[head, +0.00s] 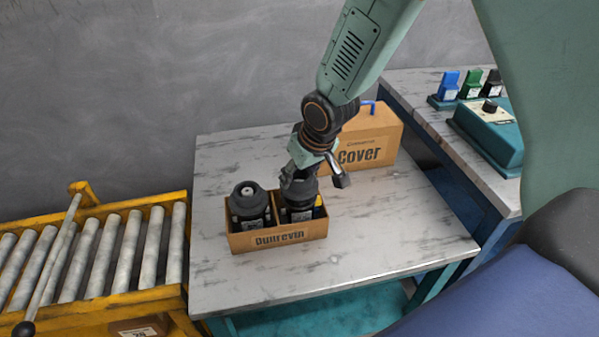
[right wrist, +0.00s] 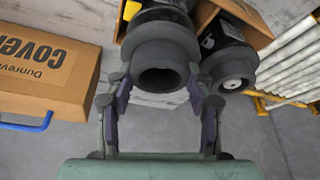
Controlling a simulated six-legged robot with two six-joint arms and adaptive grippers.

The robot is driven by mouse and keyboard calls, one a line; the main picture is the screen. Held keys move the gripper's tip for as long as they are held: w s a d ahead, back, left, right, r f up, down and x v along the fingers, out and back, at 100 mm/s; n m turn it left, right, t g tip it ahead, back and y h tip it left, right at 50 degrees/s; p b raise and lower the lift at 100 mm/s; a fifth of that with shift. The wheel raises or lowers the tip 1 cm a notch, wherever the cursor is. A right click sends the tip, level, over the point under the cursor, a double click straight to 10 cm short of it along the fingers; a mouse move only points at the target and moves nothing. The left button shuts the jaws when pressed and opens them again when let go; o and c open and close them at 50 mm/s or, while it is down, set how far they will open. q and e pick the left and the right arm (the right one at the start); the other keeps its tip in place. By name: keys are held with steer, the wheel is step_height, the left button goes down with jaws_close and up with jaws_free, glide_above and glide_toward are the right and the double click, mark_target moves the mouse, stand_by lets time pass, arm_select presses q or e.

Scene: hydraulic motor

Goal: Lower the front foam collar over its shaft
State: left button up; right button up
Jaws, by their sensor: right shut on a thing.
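My right gripper (head: 300,172) is shut on a dark grey foam collar (head: 298,187), at the upper end of the motor (head: 300,212) in the crate's right compartment. In the right wrist view the fingers (right wrist: 160,98) grip both sides of the collar (right wrist: 160,52). Its round hole looks dark, and no shaft tip shows in it. I cannot tell whether the collar touches the motor or is around the shaft. A second motor (head: 249,212) stands in the left compartment with a dark collar (head: 245,196) around its pale shaft end. My left gripper is out of view.
The cardboard crate (head: 279,238) stands on a marbled table (head: 370,240). A closed box marked Cover (head: 372,145) stands behind it to the right. A yellow roller conveyor (head: 105,290) is at the left. The table's front right is clear.

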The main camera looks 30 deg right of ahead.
steer(key=shift+f+b, duration=0.85)
steer(key=shift+f, duration=0.2)
steer(key=o, duration=1)
steer(key=shift+o, duration=0.5)
steer(key=o, duration=0.4)
steer(key=shift+c, duration=0.2)
steer(key=shift+r, duration=0.1)
steer(key=shift+r+p, duration=3.5)
